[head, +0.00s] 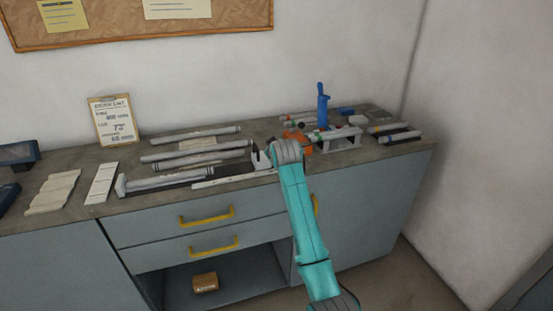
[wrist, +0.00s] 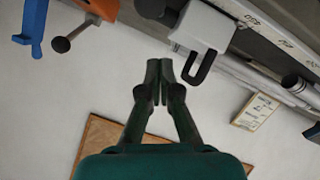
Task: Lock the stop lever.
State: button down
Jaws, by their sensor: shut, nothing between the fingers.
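A pale grey stop block (wrist: 203,28) sits on the scaled rail (wrist: 268,25) in the wrist view. A black U-shaped lever (wrist: 200,70) sticks out from the block; I take it to be the stop lever. I cannot tell whether it is locked. My gripper (wrist: 157,72) is shut and empty, to the left of the lever in the wrist view, apart from it in the picture. In the head view the stop block (head: 259,159) shows just left of my arm's end, which hides my fingers there.
A rod with a dark ball knob (wrist: 62,44), an orange part (wrist: 97,7) and a blue clamp (wrist: 32,25) are at the wrist view's upper left. The blue clamp (head: 322,106) stands right of my arm in the head view. Grey bars (head: 195,149) lie on the bench's left.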

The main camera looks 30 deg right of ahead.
jog(key=f+v, duration=0.1)
jog(key=v, duration=0.8)
jog(key=shift+s+a+r, duration=0.2)
jog(key=shift+s+a, duration=0.05)
jog(key=shift+s, duration=0.35)
jog(key=shift+f, duration=0.1)
